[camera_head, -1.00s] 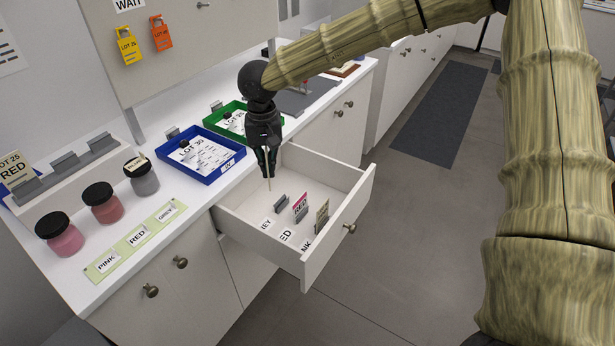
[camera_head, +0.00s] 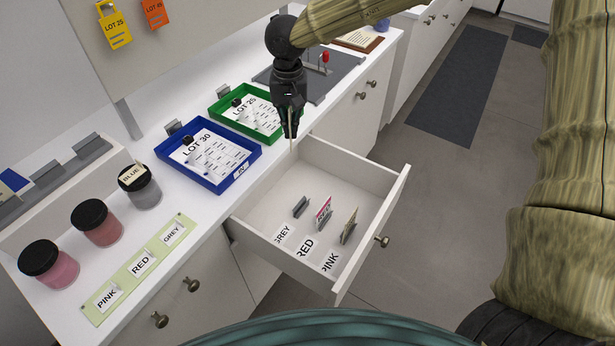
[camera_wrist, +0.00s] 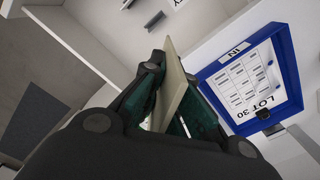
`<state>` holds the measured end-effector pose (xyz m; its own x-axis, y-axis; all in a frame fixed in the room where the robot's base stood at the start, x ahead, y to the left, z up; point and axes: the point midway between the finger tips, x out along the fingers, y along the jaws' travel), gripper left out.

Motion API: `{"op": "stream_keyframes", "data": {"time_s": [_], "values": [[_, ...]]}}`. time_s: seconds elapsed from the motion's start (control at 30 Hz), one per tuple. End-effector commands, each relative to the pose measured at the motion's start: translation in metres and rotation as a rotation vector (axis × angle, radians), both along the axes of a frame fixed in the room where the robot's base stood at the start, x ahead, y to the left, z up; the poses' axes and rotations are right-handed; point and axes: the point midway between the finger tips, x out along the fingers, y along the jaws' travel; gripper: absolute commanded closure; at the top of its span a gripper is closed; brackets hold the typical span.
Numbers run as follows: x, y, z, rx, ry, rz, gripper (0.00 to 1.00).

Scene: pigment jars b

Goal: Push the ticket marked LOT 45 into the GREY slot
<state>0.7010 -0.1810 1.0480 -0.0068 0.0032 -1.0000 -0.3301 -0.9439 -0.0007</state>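My gripper (camera_head: 290,128) is shut on a thin pale ticket (camera_head: 291,146), seen nearly edge-on above the back of the open drawer (camera_head: 372,167). In the wrist view the ticket (camera_wrist: 172,84) stands between the fingers; its marking cannot be read. Inside the drawer, the GREY slot (camera_head: 301,207) is a small grey holder, empty, behind the GREY label (camera_head: 283,235). The ticket's lower end is above and behind this holder, apart from it. The RED slot's ticket (camera_head: 324,207) is pink and white; the PINK slot's ticket (camera_head: 350,222) is beige.
A blue tray (camera_head: 252,164) marked LOT 30 and a green tray (camera_head: 218,106) stand on the counter left of the gripper. Jars, including a grey one (camera_head: 143,193), stand farther left by a green label strip (camera_head: 153,252). Yellow and orange tags (camera_head: 154,13) hang above.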

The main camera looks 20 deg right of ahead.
Motion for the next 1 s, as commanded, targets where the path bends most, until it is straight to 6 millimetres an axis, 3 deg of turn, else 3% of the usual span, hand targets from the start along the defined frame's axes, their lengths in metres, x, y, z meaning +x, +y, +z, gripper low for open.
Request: {"op": "stream_keyframes", "data": {"time_s": [0.17, 1.0], "values": [[0.001, 0.002, -0.014, -0.003, 0.005, -0.168, 1.0], [-0.004, 0.006, -0.092, -0.027, 0.022, -1.455, 1.0]]}}
